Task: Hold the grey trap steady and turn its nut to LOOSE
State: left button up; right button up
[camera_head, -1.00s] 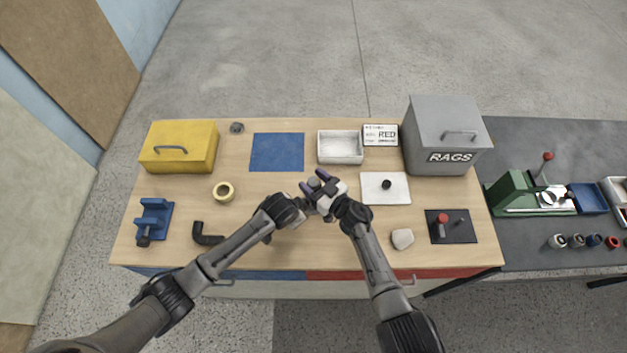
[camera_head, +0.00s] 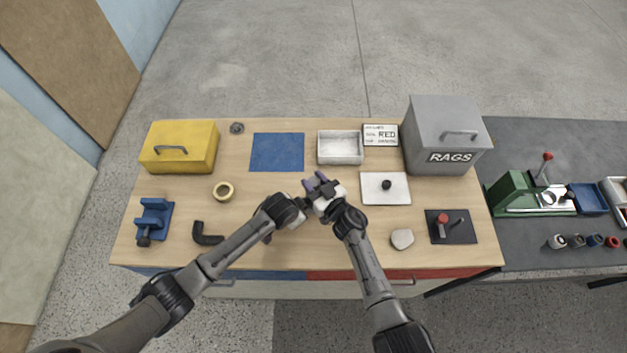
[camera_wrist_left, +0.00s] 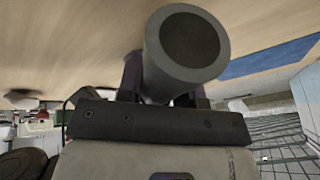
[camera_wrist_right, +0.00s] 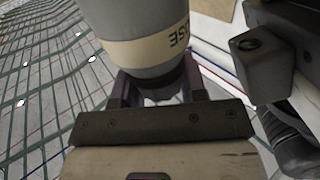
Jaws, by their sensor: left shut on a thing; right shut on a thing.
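The grey trap shows in the left wrist view as a round grey pipe end (camera_wrist_left: 187,42) between my left gripper's fingers (camera_wrist_left: 165,85). In the right wrist view, a grey round part with a cream band (camera_wrist_right: 150,48) stands between my right gripper's fingers (camera_wrist_right: 155,88). The band carries dark letters, upside down and partly cut off; I read "SE" at the end. I cannot tell the nut's edge from the trap's body. In the head view, my left gripper (camera_head: 302,203) and right gripper (camera_head: 317,184) meet above the table's middle and mostly hide the trap. Both are shut on it.
The RAGS bin (camera_head: 447,130) stands back right.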

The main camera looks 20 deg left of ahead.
jog(key=o, duration=0.9)
jog(key=shift+o, duration=0.2)
jog(key=v, duration=1.2)
